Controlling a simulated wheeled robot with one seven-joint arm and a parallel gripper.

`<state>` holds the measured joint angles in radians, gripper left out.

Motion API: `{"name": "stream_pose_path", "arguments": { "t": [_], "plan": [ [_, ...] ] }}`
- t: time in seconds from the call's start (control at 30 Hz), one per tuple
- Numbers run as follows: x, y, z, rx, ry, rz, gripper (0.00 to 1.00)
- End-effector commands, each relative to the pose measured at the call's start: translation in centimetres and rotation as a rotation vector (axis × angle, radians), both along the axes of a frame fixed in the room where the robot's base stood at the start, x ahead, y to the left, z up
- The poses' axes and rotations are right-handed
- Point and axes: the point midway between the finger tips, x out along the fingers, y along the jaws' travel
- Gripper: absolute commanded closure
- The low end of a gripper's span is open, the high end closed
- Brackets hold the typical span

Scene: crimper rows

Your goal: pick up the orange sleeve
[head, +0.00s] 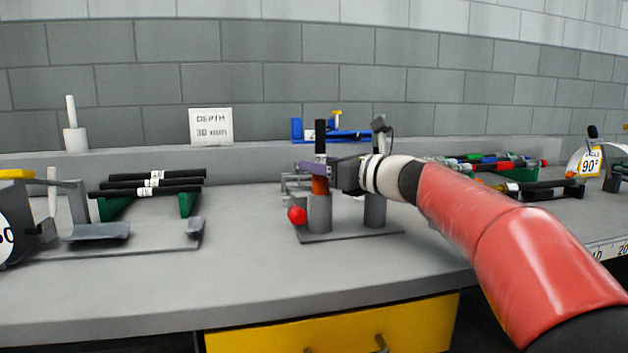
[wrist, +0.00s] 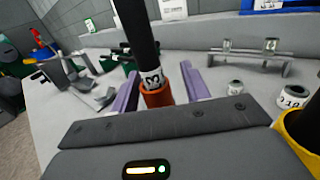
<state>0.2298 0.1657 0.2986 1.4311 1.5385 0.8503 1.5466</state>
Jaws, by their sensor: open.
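The orange sleeve (head: 320,186) stands upright in the top of a grey cylinder (head: 320,214) on a flat base plate. A black rod (head: 320,138) rises from it. In the wrist view the orange sleeve (wrist: 157,97) shows around the foot of the black rod (wrist: 137,32), which carries a white label reading 12. My gripper (wrist: 158,74) is open, with one purple finger on each side of the sleeve and rod. In the head view my gripper (head: 314,168) reaches in from the right at sleeve height. Finger contact cannot be told.
A second grey post (head: 375,210) and a red ball (head: 297,215) are close by on the fixture. Black rods (head: 150,184) lie on green supports at left. Coloured rods (head: 490,162) lie at right. The bench front is clear above a yellow drawer (head: 335,328).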

Motion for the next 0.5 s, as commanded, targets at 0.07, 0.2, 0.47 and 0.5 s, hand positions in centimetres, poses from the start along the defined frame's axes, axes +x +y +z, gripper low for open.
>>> {"name": "stream_pose_path", "arguments": {
  "t": [0.07,0.2,0.47,0.5],
  "plan": [
    [0.00,-0.01,0.04,0.000,0.000,0.000,0.55],
    [0.00,-0.01,0.03,0.000,0.000,0.000,0.73],
    [0.03,-0.04,0.01,-0.001,-0.001,-0.001,0.89],
    [0.03,-0.04,0.01,-0.001,-0.001,-0.001,0.89]
  ]
}}
